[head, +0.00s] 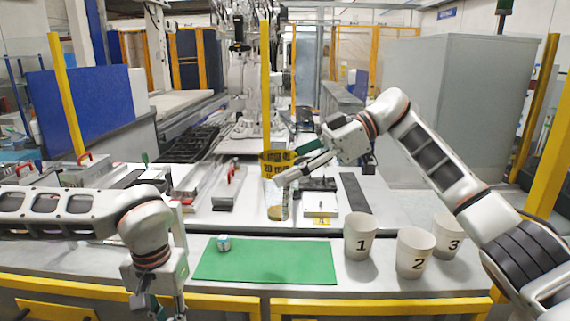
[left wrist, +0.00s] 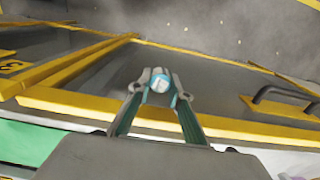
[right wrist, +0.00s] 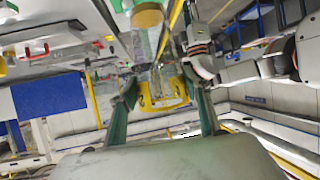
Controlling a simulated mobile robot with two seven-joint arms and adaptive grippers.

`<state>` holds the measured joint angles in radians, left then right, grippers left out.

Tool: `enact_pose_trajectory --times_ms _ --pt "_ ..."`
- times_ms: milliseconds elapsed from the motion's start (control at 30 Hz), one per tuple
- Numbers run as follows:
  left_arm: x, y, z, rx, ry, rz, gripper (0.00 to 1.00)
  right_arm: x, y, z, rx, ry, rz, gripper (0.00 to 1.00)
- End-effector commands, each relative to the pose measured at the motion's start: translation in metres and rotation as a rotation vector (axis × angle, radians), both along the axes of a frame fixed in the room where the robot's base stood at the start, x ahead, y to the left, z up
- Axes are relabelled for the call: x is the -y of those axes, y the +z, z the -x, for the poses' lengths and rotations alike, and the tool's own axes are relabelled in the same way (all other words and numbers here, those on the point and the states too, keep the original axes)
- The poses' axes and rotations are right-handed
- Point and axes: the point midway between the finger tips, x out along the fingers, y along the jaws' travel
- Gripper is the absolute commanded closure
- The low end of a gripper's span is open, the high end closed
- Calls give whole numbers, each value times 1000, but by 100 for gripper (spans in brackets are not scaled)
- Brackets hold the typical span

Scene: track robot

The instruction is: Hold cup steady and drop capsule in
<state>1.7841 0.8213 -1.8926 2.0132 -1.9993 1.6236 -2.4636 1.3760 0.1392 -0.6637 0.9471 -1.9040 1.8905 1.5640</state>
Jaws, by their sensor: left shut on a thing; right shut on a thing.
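My right gripper (head: 285,179) is shut on a tapered clear cup (head: 278,168) with a yellow-and-black band round its top and an amber bottom. The cup looks upright; I cannot tell whether its base touches the table. It also shows between the fingers in the right wrist view (right wrist: 162,96). My left gripper (left wrist: 160,86) is shut on a small blue-and-white capsule (left wrist: 160,82) at its fingertips. In the head view this gripper points down at the lower left, its tips cut off. Another small white-and-teal capsule (head: 224,243) stands on the green mat (head: 285,262).
White cups marked 1 (head: 360,232), 2 (head: 415,262) and 3 (head: 448,240) stand right of the mat. Tool trays and a white box (head: 321,204) lie further back. A yellow rail (head: 380,307) runs along the table's front. Most of the mat is clear.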

Motion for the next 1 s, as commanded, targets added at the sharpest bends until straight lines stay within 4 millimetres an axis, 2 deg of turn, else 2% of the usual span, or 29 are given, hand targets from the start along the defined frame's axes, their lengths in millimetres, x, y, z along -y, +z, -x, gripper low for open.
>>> enact_pose_trajectory --times_ms 1000 --pt "0 -10 0 -3 0 0 94 0 -46 0 0 0 1 75"
